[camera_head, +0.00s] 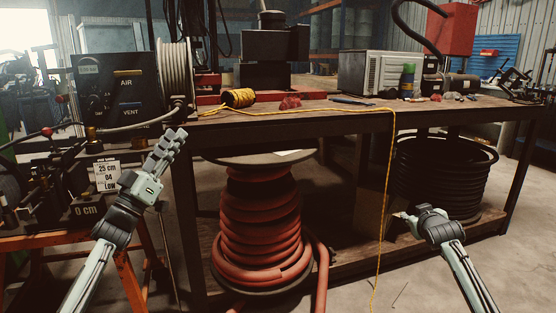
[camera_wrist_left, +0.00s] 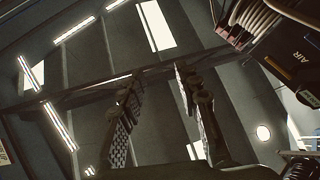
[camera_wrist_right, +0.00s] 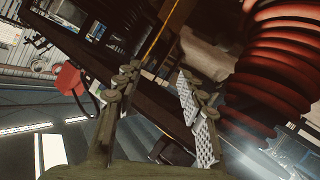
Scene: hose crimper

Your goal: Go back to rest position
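My left gripper (camera_head: 166,150) is raised in front of the left end of the workbench, its fingers pointing up. In the left wrist view its two fingers (camera_wrist_left: 158,80) stand apart with nothing between them. My right gripper (camera_head: 408,217) is in front of the bench's lower shelf, below the bench top. In the right wrist view its fingers (camera_wrist_right: 157,78) are also apart and empty. Neither gripper visibly touches anything.
The workbench (camera_head: 330,118) carries a yellow rope spool (camera_head: 238,97) and a grey box (camera_head: 375,73); yellow rope hangs down its front. Below are a red hose reel (camera_head: 262,215) and black hose coil (camera_head: 445,175). A hose machine (camera_head: 50,190) stands left. Floor at right is clear.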

